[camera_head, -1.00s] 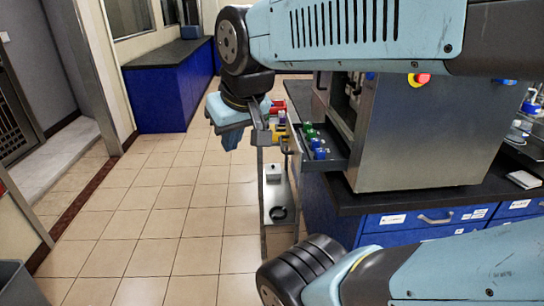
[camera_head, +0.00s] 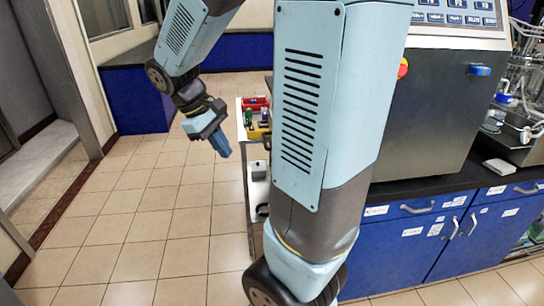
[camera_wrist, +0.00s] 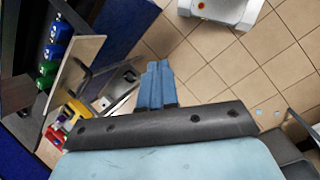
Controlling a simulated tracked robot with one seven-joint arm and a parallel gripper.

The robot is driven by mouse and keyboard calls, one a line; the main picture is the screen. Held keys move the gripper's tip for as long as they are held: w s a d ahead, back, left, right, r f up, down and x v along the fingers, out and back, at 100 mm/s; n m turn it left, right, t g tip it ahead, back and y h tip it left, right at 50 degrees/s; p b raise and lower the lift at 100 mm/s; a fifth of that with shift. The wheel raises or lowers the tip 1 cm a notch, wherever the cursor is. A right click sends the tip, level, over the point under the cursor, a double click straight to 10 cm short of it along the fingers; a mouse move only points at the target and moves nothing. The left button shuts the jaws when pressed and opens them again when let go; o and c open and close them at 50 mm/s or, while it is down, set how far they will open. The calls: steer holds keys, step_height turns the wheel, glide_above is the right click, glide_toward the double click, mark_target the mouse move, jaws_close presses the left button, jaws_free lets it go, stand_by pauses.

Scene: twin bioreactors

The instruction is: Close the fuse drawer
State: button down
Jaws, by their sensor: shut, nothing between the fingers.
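The fuse drawer (camera_wrist: 73,70) shows at the left of the wrist view, pulled out. Blue fuses (camera_wrist: 60,38) and green fuses (camera_wrist: 46,72) sit inside it. Its pale front panel bears a bar handle (camera_wrist: 92,78). In the head view my arm hides the drawer. My gripper (camera_wrist: 157,70) has its blue fingers together and empty, apart from the drawer on its outer side, over the floor. In the head view my gripper (camera_head: 223,146) hangs left of the cabinet, pointing down.
A narrow trolley (camera_head: 249,190) with red and yellow items stands left of the bench, close to my gripper. The steel bioreactor cabinet (camera_head: 425,110) stands on a dark worktop over blue cupboards (camera_head: 410,245). Tiled floor at the left is clear.

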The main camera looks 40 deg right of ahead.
steer(key=w+d+f+n+g+h, duration=0.3)
steer(key=w+d+f+n+h, duration=0.1)
steer(key=w+f+h, duration=0.25)
steer(key=w+d+f+n+g+h, duration=0.4)
steer(key=w+f+h, duration=0.1)
steer(key=w+f, duration=0.15)
steer(key=x, duration=1.3)
steer(key=shift+s+f, duration=0.4)
steer(key=shift+s, duration=0.15)
steer(key=shift+d, duration=0.15)
